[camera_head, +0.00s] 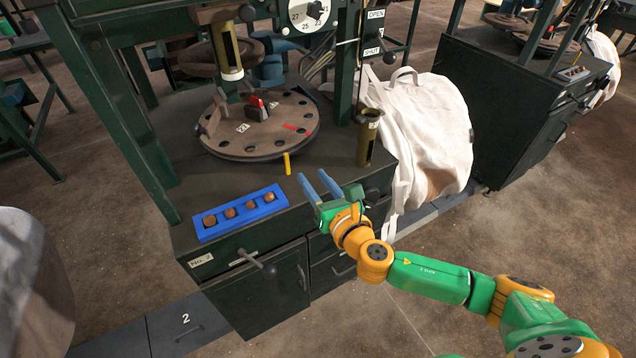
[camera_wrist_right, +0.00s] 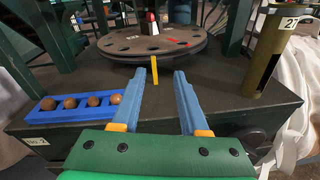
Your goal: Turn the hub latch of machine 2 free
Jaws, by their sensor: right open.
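Machine 2 has a dark cabinet (camera_head: 262,298) marked No. 2, with a round brown disc (camera_head: 285,135) with holes on its top. A red latch piece (camera_head: 257,106) stands at the hub of the disc; it also shows at the top of the right wrist view (camera_wrist_right: 152,17). My right gripper (camera_head: 314,173) is open, its blue fingers apart with nothing between them. It is over the front edge of the cabinet top, in front of the disc and apart from the latch. In the right wrist view the gripper (camera_wrist_right: 160,73) points toward the disc. My left gripper is not in view.
A yellow peg (camera_head: 287,163) stands at the disc's front. A blue tray (camera_head: 243,222) with several brown balls lies on the left. An olive tube (camera_head: 367,138) stands on the right, beside a white bag (camera_head: 430,125). Green frame posts (camera_head: 122,105) flank the disc.

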